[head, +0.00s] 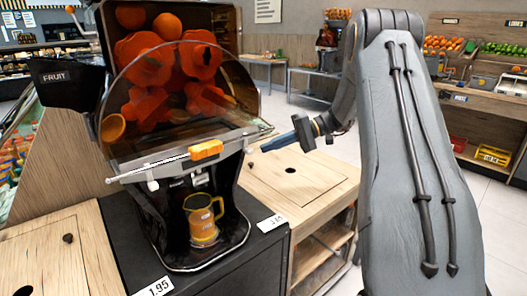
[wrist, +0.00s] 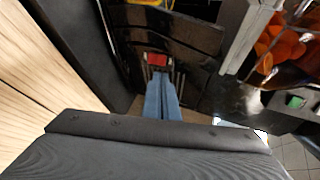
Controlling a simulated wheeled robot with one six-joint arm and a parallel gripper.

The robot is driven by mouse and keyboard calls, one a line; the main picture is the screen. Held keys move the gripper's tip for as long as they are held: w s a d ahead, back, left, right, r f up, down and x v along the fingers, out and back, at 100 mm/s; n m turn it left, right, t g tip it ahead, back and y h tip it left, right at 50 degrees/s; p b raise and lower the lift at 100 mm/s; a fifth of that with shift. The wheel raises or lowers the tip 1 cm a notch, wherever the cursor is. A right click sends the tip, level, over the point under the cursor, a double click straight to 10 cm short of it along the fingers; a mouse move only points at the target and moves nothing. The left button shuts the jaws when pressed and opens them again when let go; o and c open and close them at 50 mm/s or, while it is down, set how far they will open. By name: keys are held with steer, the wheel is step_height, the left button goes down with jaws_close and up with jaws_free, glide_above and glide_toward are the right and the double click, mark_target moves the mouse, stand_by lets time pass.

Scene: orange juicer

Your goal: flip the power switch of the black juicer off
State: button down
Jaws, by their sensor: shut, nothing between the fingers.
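The black juicer (head: 165,225) stands on a dark counter, with a clear curved cover, orange rollers and an orange handle (head: 206,149) at its front. In the wrist view, a small red switch (wrist: 157,59) sits in a dark recessed panel on the juicer. The head view does not show this switch. My gripper (head: 264,147) reaches in from the right beside the juicer. Its blue fingers (wrist: 160,76) are shut and empty, with the tips just below the red switch in the wrist picture. I cannot tell whether they touch it.
A yellow mug (head: 203,218) stands under the juicer's spout. Wooden counters lie on the left (head: 60,255) and right (head: 318,178). A green button (wrist: 296,102) shows at the right of the wrist view. Fruit shelves (head: 470,65) stand far behind on the right.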

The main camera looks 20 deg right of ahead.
steer(key=shift+p, duration=0.75)
steer(key=shift+d+f+h+p, duration=0.15)
steer(key=shift+f+h+p, duration=0.3)
steer(key=shift+p, duration=0.1)
steer(key=p+x, duration=0.4)
steer(key=x, duration=1)
